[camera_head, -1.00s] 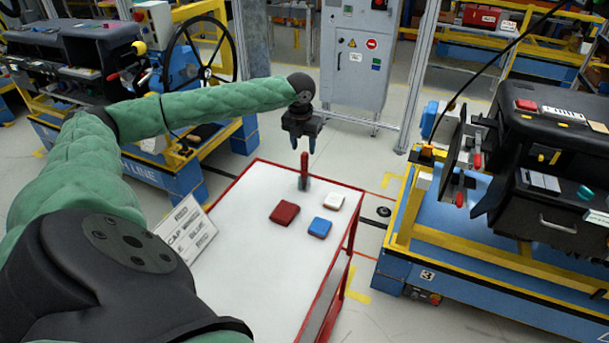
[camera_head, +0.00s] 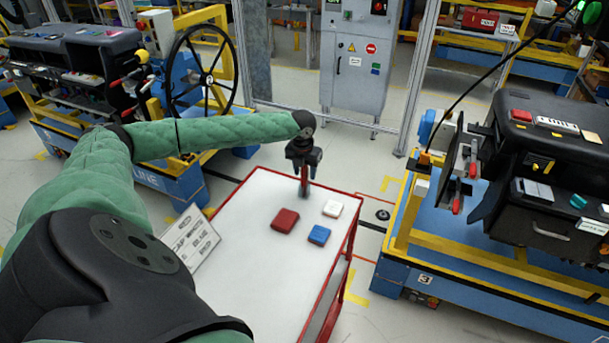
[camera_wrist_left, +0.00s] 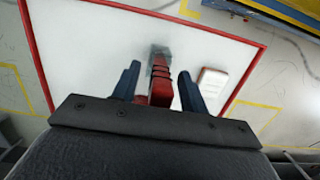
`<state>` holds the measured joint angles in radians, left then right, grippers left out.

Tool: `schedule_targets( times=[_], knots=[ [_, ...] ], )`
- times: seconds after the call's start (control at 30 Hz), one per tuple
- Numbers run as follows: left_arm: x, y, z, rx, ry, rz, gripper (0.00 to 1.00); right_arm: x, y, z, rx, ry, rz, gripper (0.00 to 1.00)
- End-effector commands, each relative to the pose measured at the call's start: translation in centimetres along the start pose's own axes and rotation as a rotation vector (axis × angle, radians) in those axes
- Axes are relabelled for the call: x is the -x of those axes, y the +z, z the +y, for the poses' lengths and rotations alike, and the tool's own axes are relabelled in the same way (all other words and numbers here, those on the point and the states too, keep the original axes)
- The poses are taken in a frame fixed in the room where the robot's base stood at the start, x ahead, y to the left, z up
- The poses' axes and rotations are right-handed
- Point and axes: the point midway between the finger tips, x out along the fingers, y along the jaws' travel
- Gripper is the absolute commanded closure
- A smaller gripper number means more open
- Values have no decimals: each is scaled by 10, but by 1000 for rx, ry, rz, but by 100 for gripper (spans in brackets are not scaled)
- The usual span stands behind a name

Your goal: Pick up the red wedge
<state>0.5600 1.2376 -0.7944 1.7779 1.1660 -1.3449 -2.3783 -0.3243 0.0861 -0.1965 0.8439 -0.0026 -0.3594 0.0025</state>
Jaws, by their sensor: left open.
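The red wedge (camera_head: 304,182) stands upright near the far end of the white table (camera_head: 258,200) with red edges. My left gripper (camera_head: 304,172) is over it, pointing down, with its fingers beside the wedge's upper part. In the left wrist view, the open fingers of the left gripper (camera_wrist_left: 155,88) stand on either side of the red wedge (camera_wrist_left: 161,92), with a gap visible on the left and a smaller one on the right. A grey patch shows at the wedge's far end. My right gripper is not in view.
A dark red block (camera_head: 285,220), a blue block (camera_head: 319,234) and a white block (camera_head: 333,208) lie on the table near the wedge. A printed sign (camera_head: 190,238) is at its left edge. A yellow and blue workstation (camera_head: 440,240) stands at right.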

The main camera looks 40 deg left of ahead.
Motion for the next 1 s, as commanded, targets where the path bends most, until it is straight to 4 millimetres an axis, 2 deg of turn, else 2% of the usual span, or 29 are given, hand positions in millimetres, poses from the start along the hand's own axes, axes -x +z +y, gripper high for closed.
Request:
schedule_targets(
  times=[0.3,0.53,0.93,1.0],
  knots=[
    [-4,0,0,0,0,0,56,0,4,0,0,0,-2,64],
    [-3,0,0,0,0,0,100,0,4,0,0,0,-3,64],
    [3,2,0,0,0,-2,100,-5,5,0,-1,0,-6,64],
    [11,3,0,0,-2,-3,100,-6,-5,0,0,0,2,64]
  ],
)
